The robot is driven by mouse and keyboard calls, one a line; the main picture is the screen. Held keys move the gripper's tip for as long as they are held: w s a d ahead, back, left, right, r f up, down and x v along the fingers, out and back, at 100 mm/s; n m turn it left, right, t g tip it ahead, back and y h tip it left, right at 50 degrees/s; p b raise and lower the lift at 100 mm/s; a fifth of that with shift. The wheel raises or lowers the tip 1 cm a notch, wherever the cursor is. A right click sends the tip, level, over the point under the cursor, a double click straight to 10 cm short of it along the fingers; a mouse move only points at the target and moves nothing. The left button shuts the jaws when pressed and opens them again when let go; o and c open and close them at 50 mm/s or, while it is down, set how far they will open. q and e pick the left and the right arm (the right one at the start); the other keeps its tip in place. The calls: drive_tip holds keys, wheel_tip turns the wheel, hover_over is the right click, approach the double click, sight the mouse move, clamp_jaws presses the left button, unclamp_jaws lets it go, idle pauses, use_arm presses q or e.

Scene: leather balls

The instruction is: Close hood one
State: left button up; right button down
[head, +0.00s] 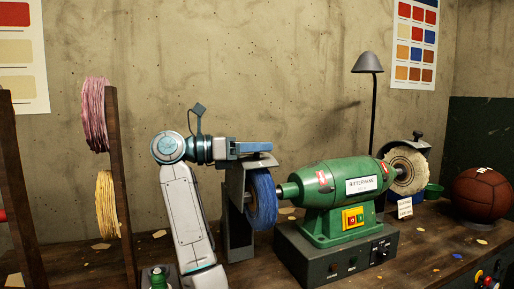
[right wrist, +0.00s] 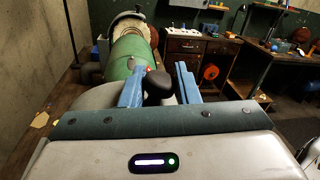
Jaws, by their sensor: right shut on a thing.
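The green polishing machine (head: 335,190) stands on a dark base on the bench. A blue wheel (head: 262,200) sits on its left end and a pale buffing wheel (head: 408,172) on its right end. A grey hood (head: 236,190) stands at the blue wheel, whose face is uncovered towards the head camera. My right gripper (head: 252,147) is at the top of this hood. In the right wrist view its blue fingers are around a black knob (right wrist: 158,88). The gripper hides part of the hood top. My left gripper is out of view.
A second dark hood with a knob (head: 417,136) is by the buffing wheel. A lamp (head: 367,64) stands behind the machine. A brown leather ball (head: 482,194) lies at the right. Wooden posts with pink thread (head: 93,115) and yellow thread (head: 106,204) stand at the left.

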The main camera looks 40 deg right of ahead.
drive_tip(key=shift+f, duration=0.3)
drive_tip(key=c, duration=1.1)
unclamp_jaws()
drive_tip(key=shift+s, duration=0.1)
drive_tip(key=shift+c, duration=0.2)
drive_tip(key=shift+r, duration=0.1)
drive_tip(key=shift+r, duration=0.1)
